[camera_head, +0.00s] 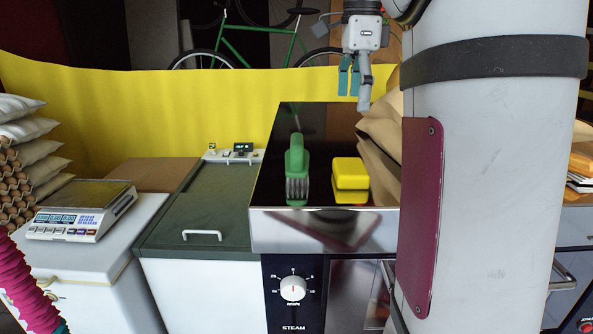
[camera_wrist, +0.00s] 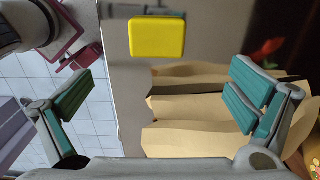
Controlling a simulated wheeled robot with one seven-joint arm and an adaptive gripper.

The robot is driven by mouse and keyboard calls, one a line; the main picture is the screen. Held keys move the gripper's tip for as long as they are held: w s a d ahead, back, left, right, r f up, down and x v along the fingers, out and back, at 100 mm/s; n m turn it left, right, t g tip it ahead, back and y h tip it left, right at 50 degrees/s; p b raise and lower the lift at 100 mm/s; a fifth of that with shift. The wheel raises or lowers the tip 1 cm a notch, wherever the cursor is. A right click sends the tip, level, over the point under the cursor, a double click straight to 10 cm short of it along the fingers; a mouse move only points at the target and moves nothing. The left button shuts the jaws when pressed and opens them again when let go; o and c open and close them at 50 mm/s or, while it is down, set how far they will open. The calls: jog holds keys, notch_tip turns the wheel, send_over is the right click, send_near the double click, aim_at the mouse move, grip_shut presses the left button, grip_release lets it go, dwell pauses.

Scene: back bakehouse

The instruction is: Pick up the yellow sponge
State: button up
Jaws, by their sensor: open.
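The yellow sponge (camera_head: 350,174) lies on the glossy black top (camera_head: 318,128) of the steel oven unit, near its front edge, in the head view. It shows whole in the wrist view (camera_wrist: 157,37), at the top centre, beyond the fingertips. My gripper (camera_head: 357,82) hangs above and behind the sponge in the head view, apart from it. In the wrist view my gripper's teal-padded fingers (camera_wrist: 160,98) are wide apart, with nothing held between them.
Brown paper bags (camera_head: 384,128) lie close on the right and show below the sponge in the wrist view (camera_wrist: 190,112). A scale (camera_head: 80,212) and a green chest lid (camera_head: 207,205) are at left.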

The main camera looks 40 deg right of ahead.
jog(key=p, duration=0.1)
send_over(351, 165)
notch_tip(351, 165, down, 8)
jog(key=shift+w+f, duration=0.1)
jog(key=f, duration=0.1)
jog(key=f+p, duration=0.1)
jog(key=f, duration=0.2)
jog(key=shift+s+a+f+p, duration=0.1)
jog(key=shift+s+f+p, duration=0.2)
jog(key=shift+p, duration=0.1)
jog(key=shift+w+f, duration=0.15)
jog(key=shift+f, duration=0.3)
jog(key=c, duration=0.8)
